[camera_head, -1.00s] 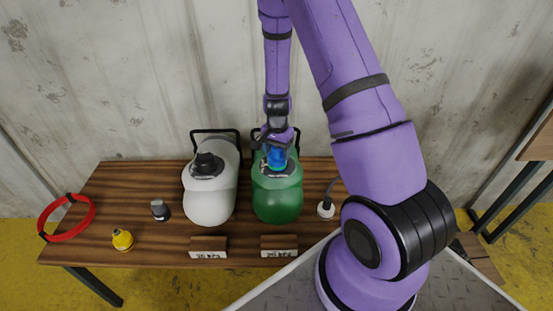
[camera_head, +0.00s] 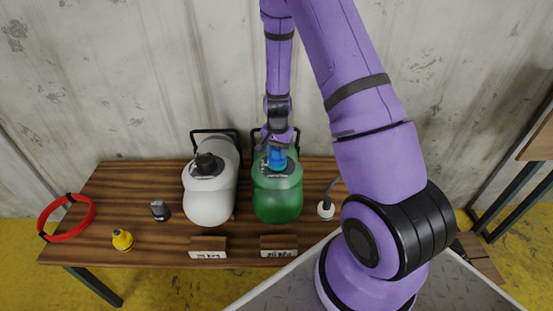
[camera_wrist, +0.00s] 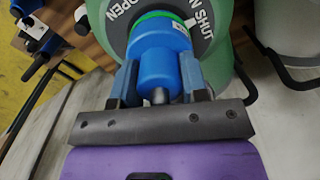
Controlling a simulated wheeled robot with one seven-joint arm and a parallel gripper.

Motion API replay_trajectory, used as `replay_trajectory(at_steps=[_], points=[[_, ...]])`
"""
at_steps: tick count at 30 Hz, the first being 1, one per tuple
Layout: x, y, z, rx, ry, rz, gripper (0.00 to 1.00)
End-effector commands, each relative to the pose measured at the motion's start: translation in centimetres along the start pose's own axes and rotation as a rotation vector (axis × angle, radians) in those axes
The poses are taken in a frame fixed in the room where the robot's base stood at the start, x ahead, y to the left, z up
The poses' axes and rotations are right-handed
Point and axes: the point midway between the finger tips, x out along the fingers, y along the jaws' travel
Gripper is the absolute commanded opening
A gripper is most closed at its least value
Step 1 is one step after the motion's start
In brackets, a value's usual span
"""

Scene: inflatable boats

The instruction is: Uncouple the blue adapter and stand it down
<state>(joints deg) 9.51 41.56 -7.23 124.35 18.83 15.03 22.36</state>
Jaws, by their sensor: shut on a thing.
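The blue adapter (camera_head: 277,157) is on the top of the green boat-shaped body (camera_head: 278,203), at the valve plate. In the wrist view the blue adapter (camera_wrist: 160,62) sits over a green ring (camera_wrist: 163,15) on a dark plate lettered OPEN and SHUT (camera_wrist: 200,28). My gripper (camera_wrist: 160,85) is shut on the adapter, one finger on each side. In the head view my gripper (camera_head: 276,140) comes down from above and partly hides the adapter. I cannot tell whether the adapter is still locked in the valve.
A white body (camera_head: 210,200) with a black cap stands left of the green one. The wooden table (camera_head: 150,245) also holds a grey adapter (camera_head: 160,210), a yellow adapter (camera_head: 122,239), a red ring (camera_head: 67,217), two label blocks (camera_head: 208,247) and a white-based hose end (camera_head: 326,209). Free table lies between these.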

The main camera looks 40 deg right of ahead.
Motion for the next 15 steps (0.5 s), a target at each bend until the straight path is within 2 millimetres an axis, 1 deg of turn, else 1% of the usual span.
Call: replay_trajectory(at_steps=[1, 3, 5, 13, 15], points=[[0.09, 0.09, 0.04, -0.067, -0.002, 0.001, 0.14], [0.10, 0.07, 0.06, -0.148, -0.002, 0.001, 0.14], [0.10, 0.08, 0.06, -0.191, -0.002, 0.001, 0.14], [0.13, 0.08, 0.10, -0.213, -0.003, 0.002, 0.14], [0.13, 0.10, 0.09, -0.261, -0.003, 0.002, 0.14]])
